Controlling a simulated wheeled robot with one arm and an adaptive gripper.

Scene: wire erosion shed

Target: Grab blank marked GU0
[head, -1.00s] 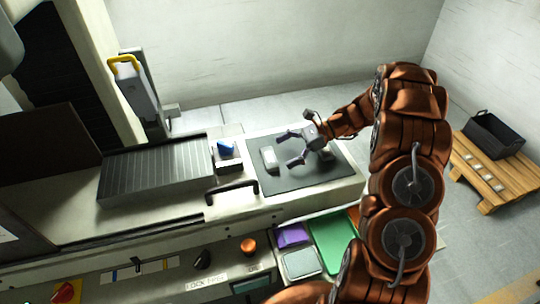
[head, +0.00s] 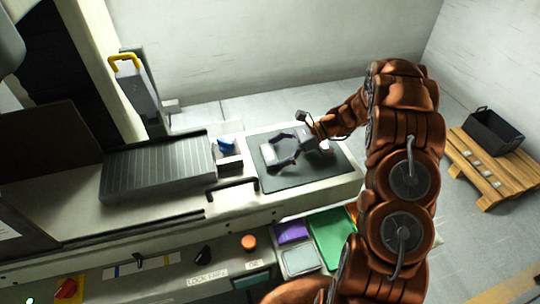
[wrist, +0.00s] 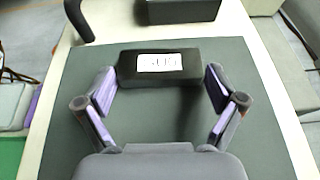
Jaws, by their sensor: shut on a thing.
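The blank (head: 268,153) is a small block lying on the dark mat (head: 305,178). In the wrist view the blank (wrist: 131,70) is dark, with a white label (wrist: 160,62); its letters are blurred and I cannot read them surely. My gripper (head: 272,152) reaches in from the right, low over the mat. In the wrist view my gripper (wrist: 160,77) has its purple-padded fingers against the two ends of the blank, shut on it. The blank appears still down at the mat; I cannot tell if there is a gap.
A ribbed grey plate (head: 158,169) and a small tray with a blue item (head: 225,146) stand left of the mat. A black handle (head: 232,188) is at the front edge. Purple (head: 291,232) and green (head: 330,238) bins sit below. A pallet (head: 507,178) holds a black crate (head: 495,131).

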